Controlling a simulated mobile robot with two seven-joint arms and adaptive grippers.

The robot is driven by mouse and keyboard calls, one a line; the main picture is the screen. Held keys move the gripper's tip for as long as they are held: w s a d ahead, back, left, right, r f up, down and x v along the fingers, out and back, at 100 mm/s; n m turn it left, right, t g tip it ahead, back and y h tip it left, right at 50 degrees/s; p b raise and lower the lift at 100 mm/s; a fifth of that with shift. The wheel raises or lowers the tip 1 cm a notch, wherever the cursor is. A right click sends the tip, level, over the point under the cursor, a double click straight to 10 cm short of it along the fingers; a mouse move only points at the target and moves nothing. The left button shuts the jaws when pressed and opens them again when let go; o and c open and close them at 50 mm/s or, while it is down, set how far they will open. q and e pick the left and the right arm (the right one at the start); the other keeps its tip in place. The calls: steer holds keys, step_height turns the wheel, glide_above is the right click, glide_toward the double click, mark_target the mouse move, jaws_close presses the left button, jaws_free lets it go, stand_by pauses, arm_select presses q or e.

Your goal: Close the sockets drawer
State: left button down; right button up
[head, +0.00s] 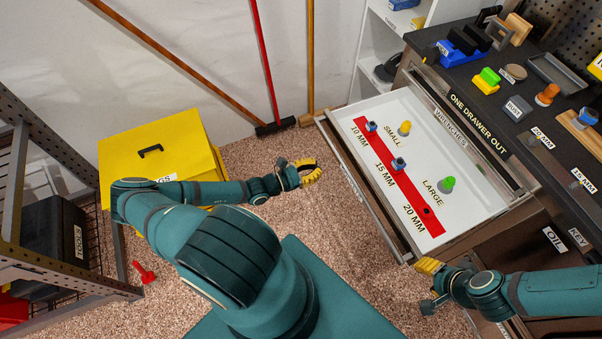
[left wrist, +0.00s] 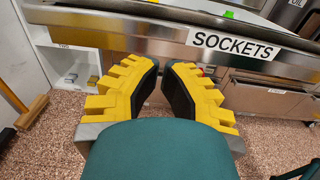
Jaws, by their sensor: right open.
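The sockets drawer (head: 423,160) stands pulled out of the steel chest, its white inside showing. In the left wrist view its metal front with the SOCKETS label (left wrist: 236,44) lies just beyond the fingers. Inside are a red strip (head: 412,188) with size marks, blue-grey sockets at 10 MM (head: 371,126) and 15 MM (head: 398,164), a yellow piece (head: 404,128) and a green piece (head: 447,184). My left gripper (head: 309,172) is in front of the drawer front, empty, fingertips close together. My right gripper (head: 430,266) is open and empty near the drawer's near right corner.
The chest top (head: 478,75) holds several tools and blocks. A yellow cabinet (head: 130,150) stands left, a dark rack (head: 85,282) further left. Brooms lean at the wall. The speckled floor (head: 262,157) before the drawer is clear.

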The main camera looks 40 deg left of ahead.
arm_select(q)
steer(key=shift+x, duration=2.7)
arm_select(e)
steer(key=shift+s+f, duration=0.1)
steer(key=shift+f, duration=0.2)
arm_select(q)
steer(key=shift+w, duration=0.1)
arm_select(e)
steer(key=shift+d, duration=0.1)
